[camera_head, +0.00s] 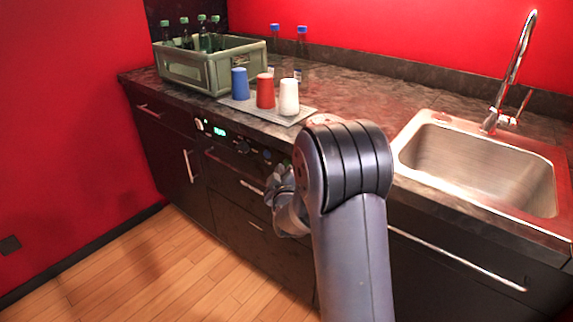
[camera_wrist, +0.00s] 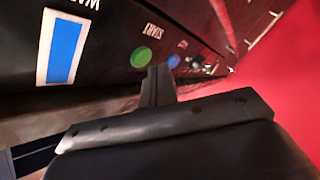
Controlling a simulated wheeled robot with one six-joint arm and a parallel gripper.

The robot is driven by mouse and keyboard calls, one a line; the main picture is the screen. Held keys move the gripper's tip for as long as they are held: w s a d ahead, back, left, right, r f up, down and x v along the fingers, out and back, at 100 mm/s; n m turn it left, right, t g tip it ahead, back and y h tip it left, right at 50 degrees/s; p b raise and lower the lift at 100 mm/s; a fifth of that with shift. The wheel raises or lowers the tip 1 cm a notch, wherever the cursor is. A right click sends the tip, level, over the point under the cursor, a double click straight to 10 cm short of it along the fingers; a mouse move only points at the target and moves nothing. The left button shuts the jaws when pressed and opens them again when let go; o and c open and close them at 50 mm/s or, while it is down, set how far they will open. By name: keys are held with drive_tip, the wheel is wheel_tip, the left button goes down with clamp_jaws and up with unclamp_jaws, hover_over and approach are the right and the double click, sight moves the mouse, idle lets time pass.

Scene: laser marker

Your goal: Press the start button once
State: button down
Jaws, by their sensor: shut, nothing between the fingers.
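The green start button (camera_wrist: 141,57) is on the dark front panel in the wrist view, with the word START printed beside it. The tip of my gripper (camera_wrist: 156,72) is shut and empty, and appears just beside the green button in that view. I cannot tell whether it touches the panel. In the head view the panel with a lit green display (camera_head: 219,131) is on the front of the counter. My gripper is largely hidden by my own arm there, and I cannot make out the start button.
A blue rectangle (camera_wrist: 65,50) and a small blue round control (camera_wrist: 173,61) flank the green button. On the counter (camera_head: 345,80) are a green crate (camera_head: 187,73) of bottles and a tray (camera_head: 296,118) with blue, red and white cups. A sink (camera_head: 480,165) is at right.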

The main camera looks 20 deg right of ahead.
idle(0.4)
drive_tip(key=shift+w+d+b, duration=0.25)
drive_tip(key=shift+d+b, duration=0.1)
drive_tip(key=shift+b, duration=0.05)
drive_tip(key=shift+w+d, duration=0.2)
drive_tip(key=shift+d, duration=0.1)
idle(0.6)
drive_tip(key=shift+a+b, duration=0.1)
drive_tip(key=shift+b, duration=0.2)
drive_tip(key=shift+s+a, duration=0.45)
drive_tip(key=shift+a, duration=0.05)
drive_tip(key=s+a, duration=0.1)
drive_tip(key=a, duration=0.1)
drive_tip(key=s+a+b, duration=0.1)
drive_tip(key=s+a, duration=0.1)
idle(0.5)
idle(0.5)
